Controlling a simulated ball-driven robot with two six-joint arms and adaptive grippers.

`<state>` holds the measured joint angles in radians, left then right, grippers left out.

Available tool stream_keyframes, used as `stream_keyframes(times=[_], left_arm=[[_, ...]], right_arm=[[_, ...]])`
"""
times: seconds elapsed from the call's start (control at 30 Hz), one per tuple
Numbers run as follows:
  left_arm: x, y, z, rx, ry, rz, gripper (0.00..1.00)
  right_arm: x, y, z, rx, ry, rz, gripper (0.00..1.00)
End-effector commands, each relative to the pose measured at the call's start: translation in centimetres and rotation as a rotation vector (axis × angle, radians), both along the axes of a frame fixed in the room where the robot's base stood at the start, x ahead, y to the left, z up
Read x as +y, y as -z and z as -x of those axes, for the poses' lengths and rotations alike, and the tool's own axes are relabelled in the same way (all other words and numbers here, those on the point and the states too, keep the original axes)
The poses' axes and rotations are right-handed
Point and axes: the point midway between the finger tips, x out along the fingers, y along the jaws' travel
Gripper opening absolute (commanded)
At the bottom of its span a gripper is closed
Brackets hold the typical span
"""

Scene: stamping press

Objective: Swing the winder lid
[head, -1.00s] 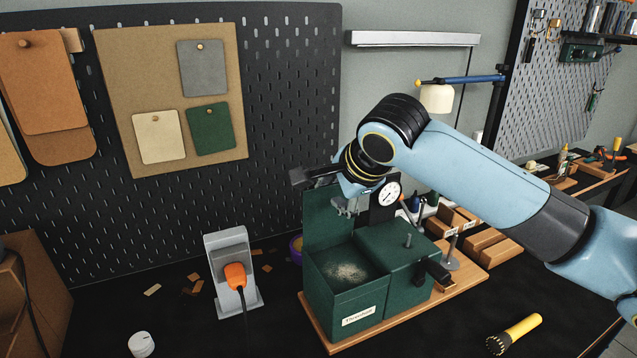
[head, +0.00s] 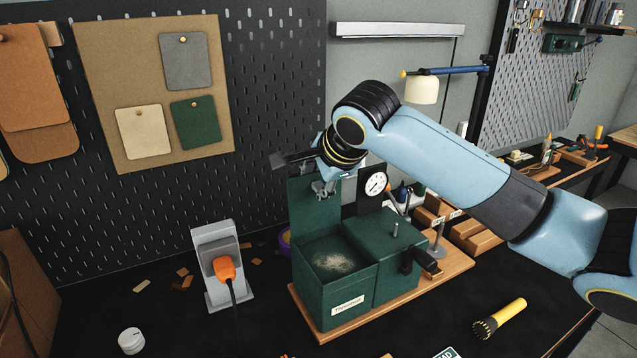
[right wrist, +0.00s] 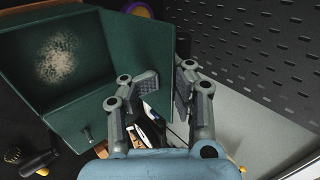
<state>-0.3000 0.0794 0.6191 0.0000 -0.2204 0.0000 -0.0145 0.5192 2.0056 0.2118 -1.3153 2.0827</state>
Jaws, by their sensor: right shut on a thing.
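The winder is a green box (head: 335,293) on a wooden board, with an open compartment at its left holding a pale speckled patch. Its green lid (head: 313,212) stands raised upright at the back of that compartment. In the right wrist view the lid (right wrist: 135,45) is a broad green panel reaching to the fingers. My right gripper (head: 325,190) is at the lid's upper right edge. In the right wrist view my right gripper (right wrist: 167,85) has one finger on each side of that edge, shut on it. My left gripper is out of view.
A dial gauge (head: 375,185) stands close behind the box, near my right gripper. A black crank handle (head: 427,261) sticks out at the box's right. A grey stand with an orange plug (head: 225,268) is at the left.

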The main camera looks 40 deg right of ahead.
Motion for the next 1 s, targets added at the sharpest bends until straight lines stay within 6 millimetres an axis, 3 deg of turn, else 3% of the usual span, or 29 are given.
stream_keyframes(times=[0.5,0.53,0.83,1.0], left_arm=[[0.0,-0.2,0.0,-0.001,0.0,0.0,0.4],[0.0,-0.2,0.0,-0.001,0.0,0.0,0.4],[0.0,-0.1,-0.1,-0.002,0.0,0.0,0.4],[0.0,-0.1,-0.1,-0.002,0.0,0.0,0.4]], right_arm=[[-0.3,1.6,-0.8,0.025,0.002,-0.01,0.0],[-0.3,1.6,-0.8,0.025,0.002,-0.01,0.14],[-0.3,1.6,-0.8,0.024,0.002,-0.01,0.53],[-0.4,1.4,-0.9,0.019,0.002,-0.008,0.54]])
